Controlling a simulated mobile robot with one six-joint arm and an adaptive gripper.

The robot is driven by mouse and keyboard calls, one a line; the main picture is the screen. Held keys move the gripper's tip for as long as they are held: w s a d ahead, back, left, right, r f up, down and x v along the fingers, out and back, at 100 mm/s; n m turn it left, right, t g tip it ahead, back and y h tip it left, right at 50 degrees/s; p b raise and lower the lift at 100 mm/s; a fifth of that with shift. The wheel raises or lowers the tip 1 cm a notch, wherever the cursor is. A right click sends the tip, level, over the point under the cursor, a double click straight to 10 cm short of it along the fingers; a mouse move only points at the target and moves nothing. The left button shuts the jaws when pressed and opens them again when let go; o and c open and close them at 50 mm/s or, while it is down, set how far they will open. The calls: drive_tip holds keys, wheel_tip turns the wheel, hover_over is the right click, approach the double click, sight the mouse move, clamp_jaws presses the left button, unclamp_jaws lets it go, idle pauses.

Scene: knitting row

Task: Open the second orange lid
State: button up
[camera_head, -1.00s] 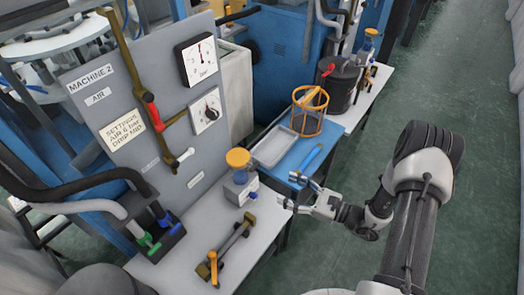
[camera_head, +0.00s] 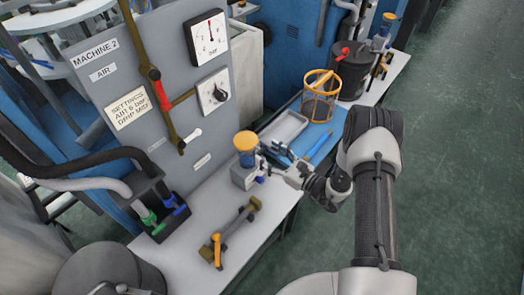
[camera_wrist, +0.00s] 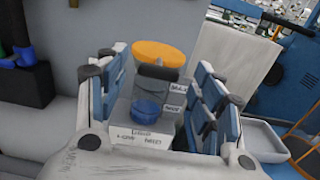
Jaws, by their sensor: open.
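A small clear container (camera_head: 247,159) with an orange lid (camera_head: 245,140) stands upright on a grey block on the bench. The lid is on it. My gripper (camera_head: 270,157) is open just right of this container, level with its body. In the wrist view, my gripper's blue-padded fingers (camera_wrist: 160,98) stand on either side of the container (camera_wrist: 148,108), with the orange lid (camera_wrist: 158,53) beyond them. I cannot tell whether a finger touches it.
A brass fitting with an orange handle (camera_head: 217,250) lies in front. A grey panel (camera_head: 165,95) rises on the left.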

sight(264, 151)
drive_tip(key=shift+x, duration=1.8)
drive_tip(key=shift+c, duration=0.4)
clamp_jaws()
